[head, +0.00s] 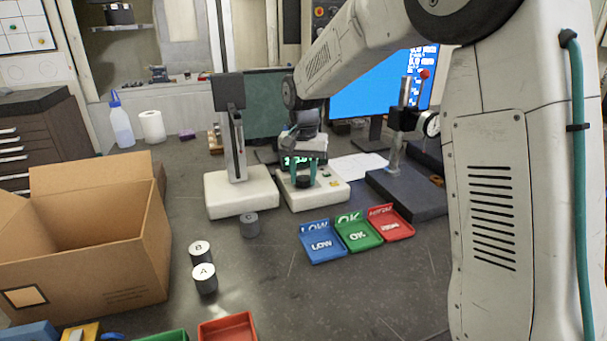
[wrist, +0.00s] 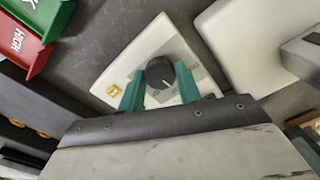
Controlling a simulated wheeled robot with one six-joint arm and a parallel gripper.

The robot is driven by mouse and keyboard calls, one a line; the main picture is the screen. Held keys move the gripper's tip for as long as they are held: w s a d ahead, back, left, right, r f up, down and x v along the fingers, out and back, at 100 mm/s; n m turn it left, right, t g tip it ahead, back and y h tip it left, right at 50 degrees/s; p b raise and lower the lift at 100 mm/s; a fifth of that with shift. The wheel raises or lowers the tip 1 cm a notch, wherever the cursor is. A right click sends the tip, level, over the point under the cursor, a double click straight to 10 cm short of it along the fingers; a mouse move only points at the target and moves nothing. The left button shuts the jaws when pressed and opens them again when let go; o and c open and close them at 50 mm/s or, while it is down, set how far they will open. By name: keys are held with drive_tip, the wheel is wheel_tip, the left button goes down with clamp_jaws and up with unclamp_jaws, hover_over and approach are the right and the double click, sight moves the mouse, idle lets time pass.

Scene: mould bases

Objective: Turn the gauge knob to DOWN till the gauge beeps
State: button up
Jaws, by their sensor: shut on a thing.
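My gripper (head: 304,180) reaches down over the box from above. Its green fingers (wrist: 158,90) stand on both sides of the knob and are shut on it. The display's reading and the knob's labels are too small or covered to read.
A height gauge stand on a white base (head: 243,196) is close to the left. A dial stand (head: 410,196) is to the right. Blue LOW (head: 321,245), green OK (head: 358,234) and red HIGH (head: 392,222) trays lie in front. Cylinders (head: 204,277) and a cardboard box (head: 85,250) are at left.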

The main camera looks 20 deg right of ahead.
sight(303, 178)
drive_tip(key=n, duration=0.6)
drive_tip(key=shift+n, duration=0.3)
idle(0.4)
drive_tip(key=o, duration=1)
wheel_tip(303, 178, up, 8)
drive_tip(key=shift+f, duration=0.1)
